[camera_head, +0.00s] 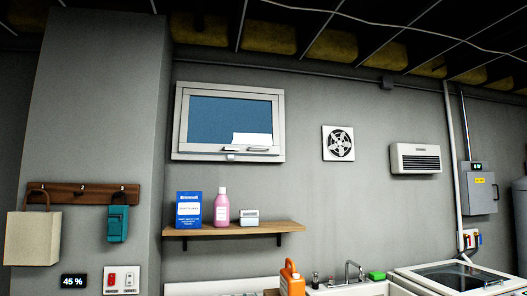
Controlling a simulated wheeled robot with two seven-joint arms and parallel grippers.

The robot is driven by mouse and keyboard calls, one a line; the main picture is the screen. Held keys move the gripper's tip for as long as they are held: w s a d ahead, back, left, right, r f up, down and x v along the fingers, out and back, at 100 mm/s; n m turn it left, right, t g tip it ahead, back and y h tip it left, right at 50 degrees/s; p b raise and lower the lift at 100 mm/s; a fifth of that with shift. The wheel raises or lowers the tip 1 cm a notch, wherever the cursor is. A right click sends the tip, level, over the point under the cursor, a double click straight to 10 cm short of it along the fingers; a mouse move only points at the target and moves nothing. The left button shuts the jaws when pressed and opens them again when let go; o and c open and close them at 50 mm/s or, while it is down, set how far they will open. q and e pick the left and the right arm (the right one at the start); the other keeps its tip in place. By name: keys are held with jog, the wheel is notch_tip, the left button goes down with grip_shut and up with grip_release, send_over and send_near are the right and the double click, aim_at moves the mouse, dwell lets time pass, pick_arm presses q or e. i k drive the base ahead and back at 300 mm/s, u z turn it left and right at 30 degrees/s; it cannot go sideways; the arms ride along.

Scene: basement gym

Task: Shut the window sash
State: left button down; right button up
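The window sash (278,122) is a pale frame around a dark blue pane, set high on the grey wall left of centre. A small handle (259,149) sits on its lower rail, and a pale latch-like piece (232,154) is at the bottom edge. A white patch shows in the lower right of the pane. From this angle I cannot tell whether the sash is flush with its frame or slightly ajar. Neither of my grippers is in view.
Below the window, a wooden shelf (240,229) holds a blue box (188,210), a pink bottle (221,208) and a small white box (249,217). An orange jug (291,279) stands lower. A pillar (95,110) juts out at left. Wall right of the window is clear up to a fan (338,143).

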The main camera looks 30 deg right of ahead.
aim_at(183, 147)
jog(key=u, duration=0.15)
jog(key=k, duration=0.2)
jog(key=z, duration=1.1)
jog(key=i, duration=2.3)
jog(key=u, duration=0.45)
